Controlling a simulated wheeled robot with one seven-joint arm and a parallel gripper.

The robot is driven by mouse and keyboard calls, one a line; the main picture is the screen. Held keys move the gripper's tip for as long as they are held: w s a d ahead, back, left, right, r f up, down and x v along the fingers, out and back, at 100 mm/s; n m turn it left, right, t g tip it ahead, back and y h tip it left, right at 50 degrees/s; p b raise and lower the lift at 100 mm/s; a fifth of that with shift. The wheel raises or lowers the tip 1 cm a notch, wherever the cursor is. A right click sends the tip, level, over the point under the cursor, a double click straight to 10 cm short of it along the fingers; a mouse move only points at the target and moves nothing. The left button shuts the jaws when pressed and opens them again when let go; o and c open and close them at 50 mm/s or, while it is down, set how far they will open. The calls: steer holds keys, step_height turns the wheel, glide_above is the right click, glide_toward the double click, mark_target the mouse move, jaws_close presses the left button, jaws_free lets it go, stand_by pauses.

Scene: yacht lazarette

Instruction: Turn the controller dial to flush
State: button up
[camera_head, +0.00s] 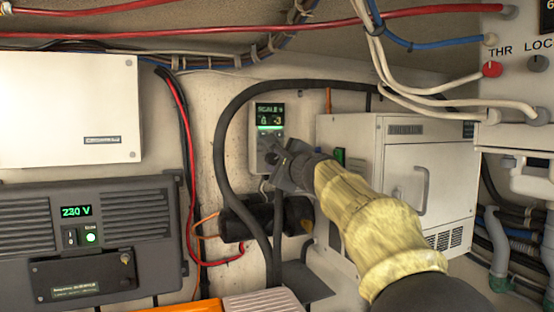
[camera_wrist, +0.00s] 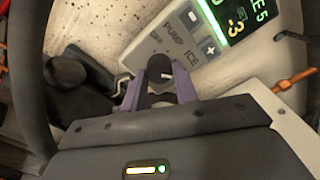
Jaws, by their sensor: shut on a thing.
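The controller (camera_head: 267,128) is a pale grey unit on the back wall with a lit green display; its display (camera_wrist: 228,15) also shows at the top right of the wrist view. Its dial (camera_wrist: 160,71) is a dark round knob with a light mark, low on the panel. My gripper (camera_wrist: 162,86) is shut on the dial, one purple finger on each side. The words PUMP and ICE show beside it; I see no flush label. In the head view my gripper (camera_head: 281,164) covers the controller's lower part and the dial is hidden.
A thick black hose (camera_head: 221,145) loops around the controller's left and top. A white cabinet (camera_head: 400,165) stands to the right. A black pump-like body (camera_head: 241,217) sits below. A dark 230 V unit (camera_head: 92,240) is at the left.

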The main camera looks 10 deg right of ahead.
steer(key=shift+f+m, duration=0.15)
steer(key=shift+m, duration=1.15)
steer(key=o, duration=1)
steer(key=s+d+b, duration=0.1)
steer(key=s, duration=0.4)
steer(key=s+d+b, duration=0.1)
steer(key=s, duration=0.5)
steer(key=s+d+b, duration=0.1)
steer(key=s, duration=0.5)
steer(key=shift+d+b, duration=0.25)
steer(key=shift+b, duration=0.15)
